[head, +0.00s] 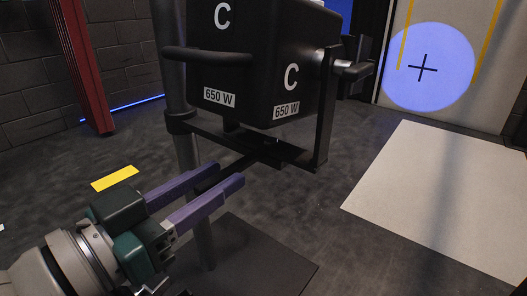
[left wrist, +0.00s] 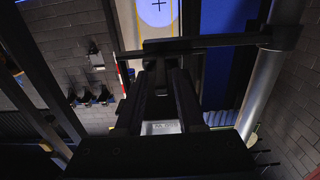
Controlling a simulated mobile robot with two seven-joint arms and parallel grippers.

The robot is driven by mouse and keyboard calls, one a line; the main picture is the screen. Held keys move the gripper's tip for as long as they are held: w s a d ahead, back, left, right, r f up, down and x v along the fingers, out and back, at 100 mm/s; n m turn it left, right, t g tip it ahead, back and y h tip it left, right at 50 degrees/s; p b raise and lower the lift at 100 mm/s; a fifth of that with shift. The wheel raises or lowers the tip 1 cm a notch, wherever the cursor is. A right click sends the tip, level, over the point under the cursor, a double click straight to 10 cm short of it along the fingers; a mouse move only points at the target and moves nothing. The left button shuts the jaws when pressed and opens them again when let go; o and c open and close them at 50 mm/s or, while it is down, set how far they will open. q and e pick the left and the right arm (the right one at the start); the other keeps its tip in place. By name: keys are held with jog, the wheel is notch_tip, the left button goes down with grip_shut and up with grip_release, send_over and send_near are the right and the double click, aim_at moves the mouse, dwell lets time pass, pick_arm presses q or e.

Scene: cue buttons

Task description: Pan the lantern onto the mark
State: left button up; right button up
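The lantern (head: 250,55) is a black box with white C and 650 W labels, held in a black yoke (head: 326,115) on a grey stand (head: 187,150). A thin dark bar (head: 207,184) sticks out below it towards my left gripper (head: 230,172). The purple fingers lie on either side of this bar, seemingly with gaps; they look open. The left wrist view shows the dark fingers apart (left wrist: 161,82). The mark, a dark cross (head: 423,68), is on the far panel, inside a pale blue light disc (head: 445,85) and close to its middle. My right gripper is not in view.
A large pale rectangle (head: 440,190) lies on the dark floor at the right. A yellow strip (head: 115,178) lies on the floor at the left. A red post (head: 85,70) stands before the brick wall. A dark plate (head: 255,262) is around the stand's foot.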

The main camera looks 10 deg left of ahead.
pick_arm(q)
jog(key=shift+o, duration=0.5)
jog(key=shift+a, duration=0.1)
jog(key=shift+s+a+r+p, duration=0.15)
jog(key=shift+s+a+p, duration=0.05)
jog(key=shift+s+p, duration=0.15)
jog(key=p+v, duration=0.3)
jog(key=v, duration=0.6)
jog(key=shift+p, duration=0.35)
